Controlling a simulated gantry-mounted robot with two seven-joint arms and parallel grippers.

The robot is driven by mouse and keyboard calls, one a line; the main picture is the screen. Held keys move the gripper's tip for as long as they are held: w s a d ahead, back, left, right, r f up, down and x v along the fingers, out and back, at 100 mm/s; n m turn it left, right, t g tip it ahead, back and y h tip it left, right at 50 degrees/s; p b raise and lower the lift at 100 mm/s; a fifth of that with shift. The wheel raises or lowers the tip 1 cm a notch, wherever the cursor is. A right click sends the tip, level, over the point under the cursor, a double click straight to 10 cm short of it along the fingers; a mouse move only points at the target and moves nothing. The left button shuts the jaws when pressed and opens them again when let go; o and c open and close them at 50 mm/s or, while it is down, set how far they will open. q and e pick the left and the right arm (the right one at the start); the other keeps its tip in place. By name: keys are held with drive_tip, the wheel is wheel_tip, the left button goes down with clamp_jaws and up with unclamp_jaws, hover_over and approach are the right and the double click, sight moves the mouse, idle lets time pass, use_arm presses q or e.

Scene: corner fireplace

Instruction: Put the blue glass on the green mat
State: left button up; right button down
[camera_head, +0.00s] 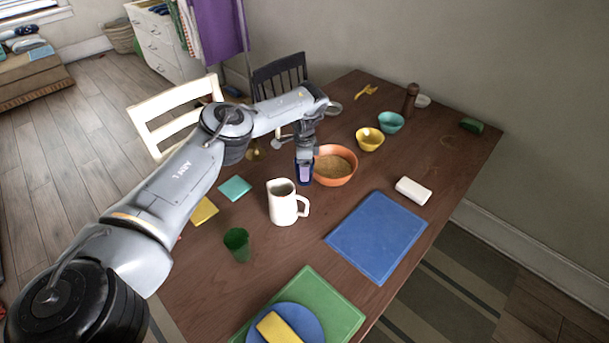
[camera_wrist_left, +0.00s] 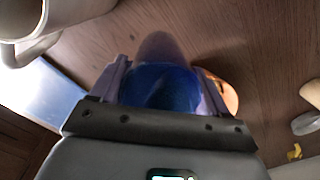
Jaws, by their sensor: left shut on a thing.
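My left gripper (camera_head: 305,171) reaches over the table from the left and points down beside the orange bowl. It is shut on the blue glass (camera_head: 304,183), which is mostly hidden by the fingers. In the left wrist view the blue glass (camera_wrist_left: 160,88) sits between the two fingers. I cannot tell whether its base touches the table. The green mat (camera_head: 344,300) lies at the near edge of the table, with a blue plate (camera_head: 305,315) and a yellow block (camera_head: 277,328) on it. My right gripper is not in view.
A white pitcher (camera_head: 282,203) stands close in front of the glass, and an orange bowl (camera_head: 335,177) right behind it. A green cup (camera_head: 237,245), a blue mat (camera_head: 376,237) and a white block (camera_head: 413,191) are nearby. Bare wood separates the pitcher and green mat.

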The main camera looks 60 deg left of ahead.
use_arm(q)
drive_tip(key=shift+f+b, duration=0.55)
drive_tip(key=shift+f, duration=1.35)
drive_tip(key=o, duration=1.2)
drive_tip(key=shift+f, duration=0.1)
drive_tip(key=shift+c, duration=0.2)
wheel_tip(320, 180, up, 12)
drive_tip(key=p, duration=0.3)
drive_tip(key=shift+r, duration=0.2)
